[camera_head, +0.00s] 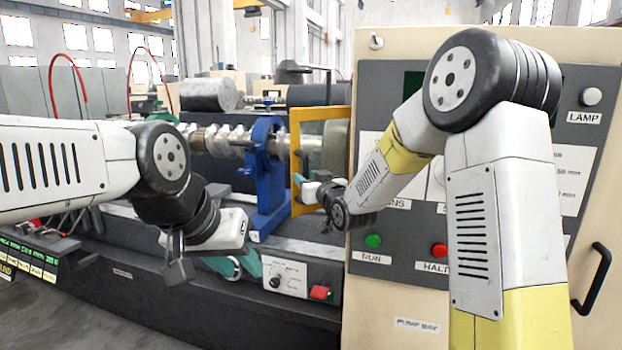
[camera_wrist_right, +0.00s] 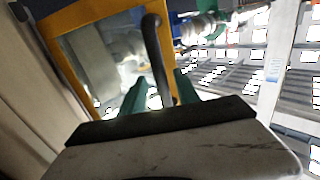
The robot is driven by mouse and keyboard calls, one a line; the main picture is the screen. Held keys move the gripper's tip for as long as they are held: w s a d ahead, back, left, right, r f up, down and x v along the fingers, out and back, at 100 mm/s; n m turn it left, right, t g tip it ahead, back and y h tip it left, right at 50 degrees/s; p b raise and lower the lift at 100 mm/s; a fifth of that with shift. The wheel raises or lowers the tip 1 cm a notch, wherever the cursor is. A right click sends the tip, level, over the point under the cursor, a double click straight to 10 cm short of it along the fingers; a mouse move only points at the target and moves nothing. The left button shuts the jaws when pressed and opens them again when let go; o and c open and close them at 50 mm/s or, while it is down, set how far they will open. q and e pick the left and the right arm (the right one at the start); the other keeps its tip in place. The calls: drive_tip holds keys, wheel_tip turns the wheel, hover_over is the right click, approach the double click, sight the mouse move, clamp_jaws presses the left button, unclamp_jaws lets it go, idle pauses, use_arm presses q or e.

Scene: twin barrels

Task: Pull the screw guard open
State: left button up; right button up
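The screw guard is a yellow-framed clear panel (camera_head: 296,130) on the machine, left of the cream control cabinet. In the right wrist view its yellow frame (camera_wrist_right: 66,62) fills the upper left, with a dark bar handle (camera_wrist_right: 155,52) along its right side. My right gripper (camera_wrist_right: 160,84) is at the handle. Its two teal fingers stand apart, one on each side of the bar, with gaps visible; I cannot tell whether either touches it. My left gripper (camera_head: 237,266) hangs low before the machine, well left of the guard, its teal fingers apart and empty.
A blue support (camera_head: 266,165) and a shiny screw shaft (camera_head: 215,138) lie left of the guard. The cabinet (camera_head: 411,325) stands close on the right, with a green RUN button (camera_head: 373,241) and red HALT button (camera_head: 439,250). A small panel (camera_head: 288,279) sits below.

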drive_tip(key=v, duration=0.7)
drive_tip(key=shift+s+d, duration=0.2)
drive_tip(key=shift+c, duration=0.5)
